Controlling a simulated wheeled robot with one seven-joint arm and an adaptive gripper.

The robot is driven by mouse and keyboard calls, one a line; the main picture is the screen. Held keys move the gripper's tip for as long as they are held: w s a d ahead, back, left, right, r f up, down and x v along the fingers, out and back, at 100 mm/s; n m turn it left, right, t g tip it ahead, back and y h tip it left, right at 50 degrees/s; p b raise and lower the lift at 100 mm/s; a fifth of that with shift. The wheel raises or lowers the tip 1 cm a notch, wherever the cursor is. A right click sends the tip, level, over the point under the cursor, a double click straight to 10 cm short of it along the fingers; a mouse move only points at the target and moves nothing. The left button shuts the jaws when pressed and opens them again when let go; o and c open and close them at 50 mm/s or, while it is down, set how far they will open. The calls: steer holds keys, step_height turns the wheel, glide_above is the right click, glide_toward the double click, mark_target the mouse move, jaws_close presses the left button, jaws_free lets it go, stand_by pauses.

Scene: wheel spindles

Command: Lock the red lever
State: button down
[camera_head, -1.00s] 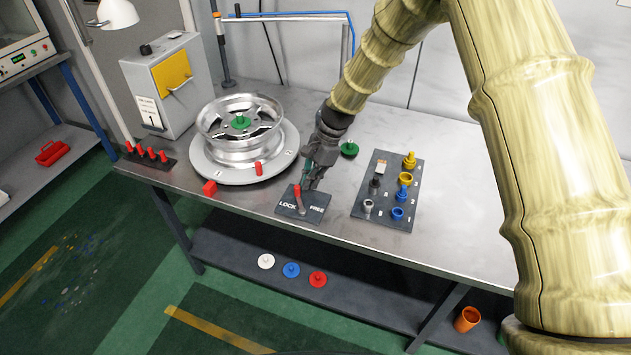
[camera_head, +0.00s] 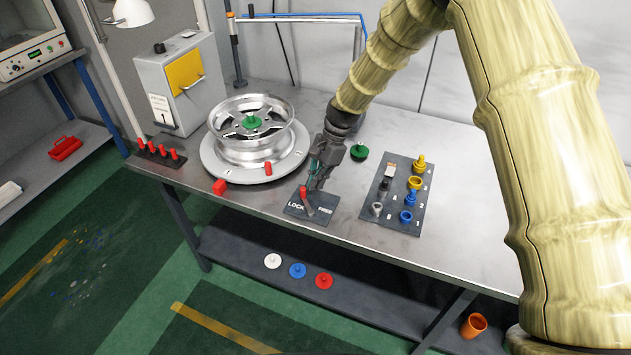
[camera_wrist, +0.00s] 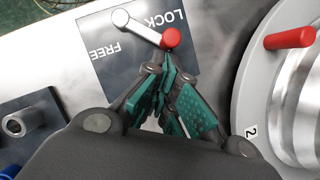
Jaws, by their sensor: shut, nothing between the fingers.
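The lever has a red knob (camera_head: 303,191) and a silver shaft on a dark plate (camera_head: 325,211) near the table's front edge. LOCK is printed at the plate's left and FREE at its right in the head view. The lever leans slightly toward the LOCK side, away from my gripper. My gripper (camera_head: 314,187) points down at the plate, just right of the knob. In the wrist view my gripper (camera_wrist: 170,70) is shut and empty. Its fingertips are right by the red knob (camera_wrist: 170,39); I cannot tell whether they touch. The fingers hide part of the plate.
A wheel rim (camera_head: 251,130) stands on a round grey base (camera_head: 215,168) left of my gripper. A board with several fittings (camera_head: 400,205) is to the right. A green knobbed disc (camera_head: 359,152) sits behind.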

steer(key=w+d, duration=0.2)
steer(key=d, duration=0.1)
steer(key=shift+w+d+r, duration=0.1)
steer(key=shift+w+d, duration=0.05)
steer(key=shift+d, duration=0.1)
steer(key=b+v, duration=0.2)
steer(key=v, duration=0.7)
steer(key=shift+r+b, duration=0.3)
steer(key=shift+b, duration=0.05)
steer(key=shift+d, duration=0.1)
